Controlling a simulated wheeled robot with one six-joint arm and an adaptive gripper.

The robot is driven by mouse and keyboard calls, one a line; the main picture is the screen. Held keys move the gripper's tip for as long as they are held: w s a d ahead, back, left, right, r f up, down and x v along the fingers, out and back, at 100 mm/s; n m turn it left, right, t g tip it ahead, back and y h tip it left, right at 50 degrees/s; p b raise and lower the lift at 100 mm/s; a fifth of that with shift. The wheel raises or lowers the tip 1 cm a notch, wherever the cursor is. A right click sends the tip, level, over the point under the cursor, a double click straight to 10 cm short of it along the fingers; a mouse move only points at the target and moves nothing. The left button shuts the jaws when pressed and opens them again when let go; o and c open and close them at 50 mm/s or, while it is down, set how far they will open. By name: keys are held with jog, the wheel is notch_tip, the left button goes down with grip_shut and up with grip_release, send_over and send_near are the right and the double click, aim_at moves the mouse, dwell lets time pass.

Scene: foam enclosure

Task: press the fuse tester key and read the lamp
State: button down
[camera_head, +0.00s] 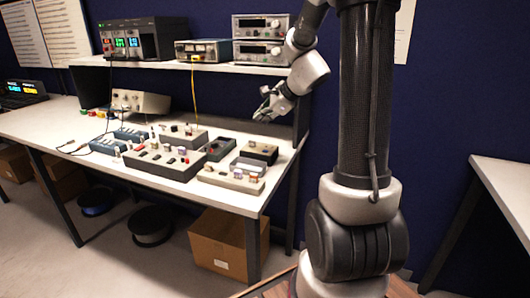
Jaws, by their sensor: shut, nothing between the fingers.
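Several small devices with keys, knobs or lamps stand on the white bench (225,200); at this size I cannot tell which is the fuse tester, nor whether a lamp is lit. A long grey box (150,169) with red and white parts is in the middle. A beige strip-like box (228,181) is at the front right, a dark-topped box (258,153) behind it, and a dark tray-like box (217,149) to its left. My gripper (260,117) is shut and empty, above the bench's back right part, apart from the devices.
A shelf (215,67) with instruments (261,27) runs along the back above the bench. A yellow cable (194,95) hangs from it. Blue-grey boxes (108,146) stand left. A cardboard box (220,243) and reels (151,225) are below. The bench's front edge is clear.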

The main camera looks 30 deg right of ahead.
aim_at(265, 151)
jog(key=shift+f, duration=4.4)
jog(key=shift+f, duration=0.4)
jog(key=shift+f, duration=0.35)
jog(key=shift+r, duration=0.8)
